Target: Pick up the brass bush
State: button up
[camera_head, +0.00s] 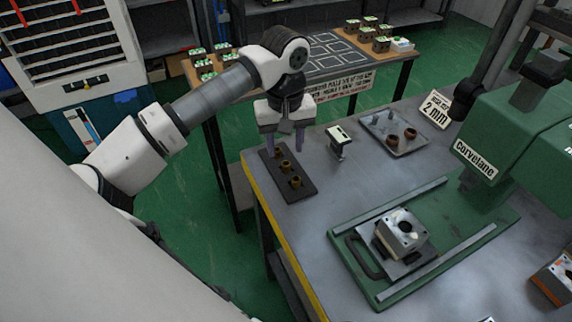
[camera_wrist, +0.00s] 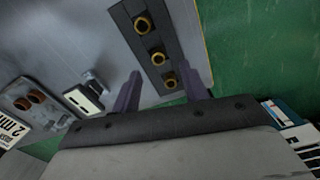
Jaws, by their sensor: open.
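Three brass bushes stand in a row on a dark strip (camera_head: 302,191) near the left edge of the grey bench. In the head view they are a far bush (camera_head: 278,153), a middle bush (camera_head: 285,166) and a near bush (camera_head: 295,182). The wrist view shows them as rings with dark centres: one at the top (camera_wrist: 143,24), one in the middle (camera_wrist: 157,57) and one lowest (camera_wrist: 169,81), closest to my fingers. My gripper (camera_head: 284,143) is open and empty above the strip's far end. Its two purple fingers (camera_wrist: 160,90) show apart in the wrist view.
A small block with a white top (camera_head: 338,136) stands just right of the strip. A metal tray (camera_head: 378,128) with brown parts lies beyond it. A green machine (camera_head: 495,140) with a clamped block (camera_head: 401,228) fills the right. Bare bench lies nearer.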

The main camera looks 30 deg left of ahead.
aim_at(286, 164)
notch_tip(286, 164, down, 5)
jog(key=shift+d+r+p, duration=0.1)
jog(key=shift+d+p, duration=0.05)
jog(key=shift+p, duration=0.4)
grip_shut()
